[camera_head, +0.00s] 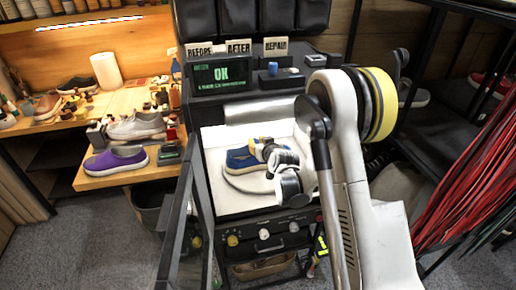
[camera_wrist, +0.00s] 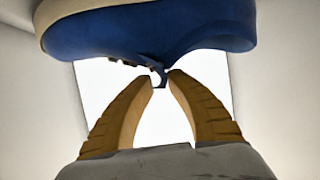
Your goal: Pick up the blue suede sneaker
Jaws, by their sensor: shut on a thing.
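The blue suede sneaker (camera_head: 238,160), with a pale sole, is in the white bay of the black machine, partly hidden behind my gripper (camera_head: 262,150). In the wrist view the sneaker (camera_wrist: 150,32) fills the top of the picture. My gripper (camera_wrist: 160,78) has its two tan ribbed fingers close together, with a small dark blue piece of the sneaker between the tips. The gripper is shut on that piece. I cannot tell whether the sole touches the bay floor.
The bay's pale floor (camera_head: 225,203) and side walls are close around the sneaker. A dark-framed door (camera_head: 178,230) stands open at the left front. A purple sneaker (camera_head: 113,160) and a grey sneaker (camera_head: 137,126) sit on the wooden bench at left. Red cords (camera_head: 475,165) hang at right.

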